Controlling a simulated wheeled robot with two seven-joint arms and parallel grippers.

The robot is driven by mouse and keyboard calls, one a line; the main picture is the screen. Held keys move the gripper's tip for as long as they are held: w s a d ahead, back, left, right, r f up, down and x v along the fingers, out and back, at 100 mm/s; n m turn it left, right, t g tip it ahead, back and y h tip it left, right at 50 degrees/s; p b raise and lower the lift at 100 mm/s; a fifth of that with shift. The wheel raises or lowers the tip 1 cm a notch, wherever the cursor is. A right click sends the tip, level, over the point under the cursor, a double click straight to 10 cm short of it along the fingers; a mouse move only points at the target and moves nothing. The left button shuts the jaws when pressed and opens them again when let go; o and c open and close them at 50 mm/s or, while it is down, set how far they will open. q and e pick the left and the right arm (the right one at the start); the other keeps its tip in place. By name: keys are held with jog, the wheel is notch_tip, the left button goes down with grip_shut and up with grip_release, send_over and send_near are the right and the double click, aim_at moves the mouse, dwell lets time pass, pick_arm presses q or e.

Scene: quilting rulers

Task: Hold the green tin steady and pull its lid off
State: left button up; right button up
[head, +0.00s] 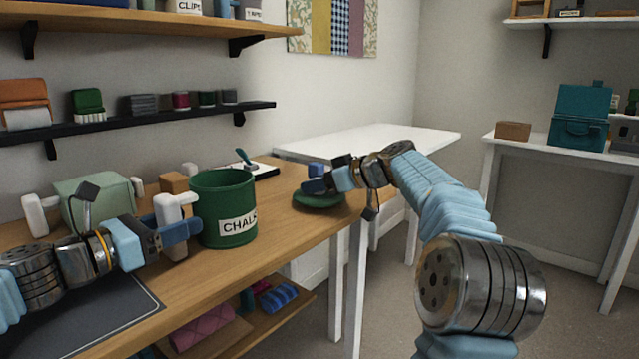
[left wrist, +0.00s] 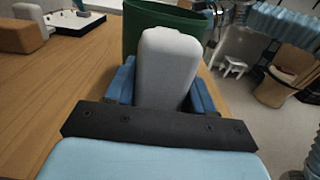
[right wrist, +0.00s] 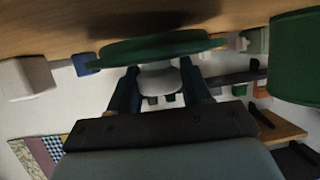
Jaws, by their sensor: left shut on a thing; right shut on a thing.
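The green tin (head: 224,205), labelled CHALK, stands upright on the wooden table with its top open. My left gripper (head: 178,232) is shut on the pale grey handle (left wrist: 168,65) at the tin's left side; the tin (left wrist: 165,22) rises behind it in the left wrist view. The green lid (head: 320,200) is off the tin, to its right by the table's edge. My right gripper (head: 315,184) is shut on the lid's pale knob (right wrist: 160,80). In the right wrist view the lid (right wrist: 150,48) is close to the tabletop; I cannot tell whether it touches.
A pale green box (head: 97,200) with pale handles stands left of the tin. A wooden block (head: 174,183) and a white tray with a pen (head: 262,172) are behind it. A dark mat (head: 100,315) lies in front. A white table (head: 370,142) stands beyond.

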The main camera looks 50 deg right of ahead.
jog(key=shift+f, duration=0.6)
jog(key=o, duration=1.2)
jog(key=shift+o, duration=0.2)
pick_arm(q)
jog(key=o, duration=1.5)
jog(key=shift+c, duration=0.2)
pick_arm(e)
jog(key=v, duration=1.2)
pick_arm(q)
jog(key=shift+a, duration=0.1)
